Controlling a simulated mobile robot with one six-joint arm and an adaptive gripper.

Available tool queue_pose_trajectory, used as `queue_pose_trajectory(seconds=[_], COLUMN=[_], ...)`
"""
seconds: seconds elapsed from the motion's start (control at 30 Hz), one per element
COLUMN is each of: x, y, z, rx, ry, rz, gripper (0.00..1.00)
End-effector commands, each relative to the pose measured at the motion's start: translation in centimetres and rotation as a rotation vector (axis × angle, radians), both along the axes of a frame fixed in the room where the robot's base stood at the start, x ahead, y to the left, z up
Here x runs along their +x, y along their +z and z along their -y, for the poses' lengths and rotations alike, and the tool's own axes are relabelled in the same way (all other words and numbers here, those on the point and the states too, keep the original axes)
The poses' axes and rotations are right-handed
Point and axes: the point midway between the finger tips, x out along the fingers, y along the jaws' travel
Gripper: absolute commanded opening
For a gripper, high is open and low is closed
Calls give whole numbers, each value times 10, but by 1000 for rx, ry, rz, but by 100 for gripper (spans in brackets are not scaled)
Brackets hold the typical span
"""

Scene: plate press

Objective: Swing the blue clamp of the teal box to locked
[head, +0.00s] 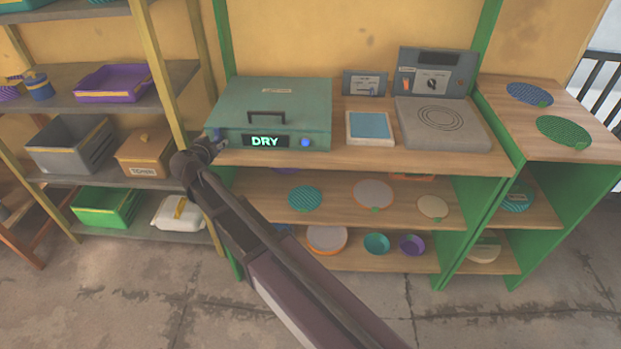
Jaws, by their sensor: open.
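The teal box (281,97) sits on the left of the wooden bench top, its lid down. It has a dark handle (266,117) and a front display (265,141) reading DRY. A round blue knob (305,143) is on its front, right of the display. A small bluish piece (217,134) shows at the box's left front edge; I cannot tell if it is the clamp or what position it is in. My gripper (215,143) is open, small in view, right at that left front corner. Contact is unclear, and my wrist hides part of the corner.
Right of the box are a small grey panel (365,84), a white tray with a blue pad (370,139) and a grey plate device (443,124). A shelf post (160,75) rises close to my wrist on the left. Bins fill the left shelves (120,180).

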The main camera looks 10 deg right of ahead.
Motion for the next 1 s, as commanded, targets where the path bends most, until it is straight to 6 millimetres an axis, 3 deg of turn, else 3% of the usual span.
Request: queue_pose_trajectory(seconds=[1.0], x=[1], y=[-4], z=[-4], rx=[-844], ry=[-1], rz=[-212], gripper=[54])
